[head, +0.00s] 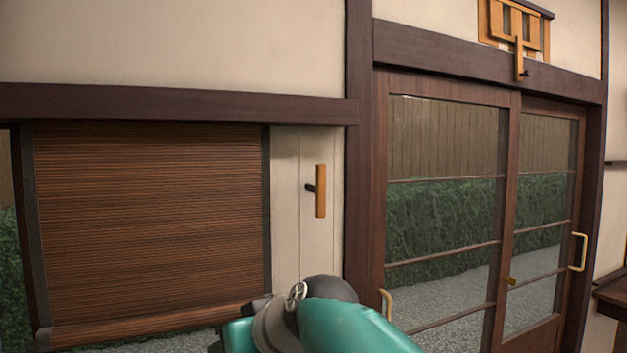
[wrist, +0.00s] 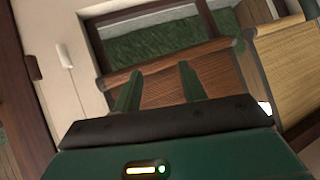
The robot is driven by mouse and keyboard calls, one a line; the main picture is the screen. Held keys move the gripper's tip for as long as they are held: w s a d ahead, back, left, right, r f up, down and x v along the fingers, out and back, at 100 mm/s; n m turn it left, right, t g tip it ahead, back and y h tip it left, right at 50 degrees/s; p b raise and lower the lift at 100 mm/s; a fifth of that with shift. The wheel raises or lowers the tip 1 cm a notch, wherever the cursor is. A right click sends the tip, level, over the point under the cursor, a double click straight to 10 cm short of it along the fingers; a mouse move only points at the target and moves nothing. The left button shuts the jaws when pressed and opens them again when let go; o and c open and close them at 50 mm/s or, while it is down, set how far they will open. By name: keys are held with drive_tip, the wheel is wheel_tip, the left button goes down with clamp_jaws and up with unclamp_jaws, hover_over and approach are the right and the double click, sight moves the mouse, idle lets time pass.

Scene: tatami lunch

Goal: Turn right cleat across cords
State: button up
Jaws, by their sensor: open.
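The cleat (head: 321,190) is a light wooden bar standing upright on a short dark peg. It is on the pale wall panel right of the blind in the head view. Thin pale vertical lines beside it may be the cords; I cannot tell for sure. My gripper (wrist: 160,88) is open and empty in the wrist view, its two green fingers spread apart. It is apart from the cleat, and the head view shows only my arm low in the middle. A small pale upright piece (wrist: 65,53) shows at upper left in the wrist view; I cannot tell what it is.
A brown slatted blind (head: 150,220) hangs left of the cleat, its bottom bar (head: 150,325) near the lower edge. A dark post (head: 363,150) stands to the right, then glazed sliding doors (head: 445,190). The panel around the cleat looks clear.

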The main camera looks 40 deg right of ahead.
drive_tip(key=w+d+r+m+t+h, duration=0.1)
drive_tip(key=w+d+r+t+h, duration=0.2)
drive_tip(key=d+r, duration=0.9)
drive_tip(key=m+t+h, duration=0.1)
drive_tip(key=t+h, duration=0.3)
approach(322, 178)
drive_tip(key=x, duration=1.1)
clamp_jaws()
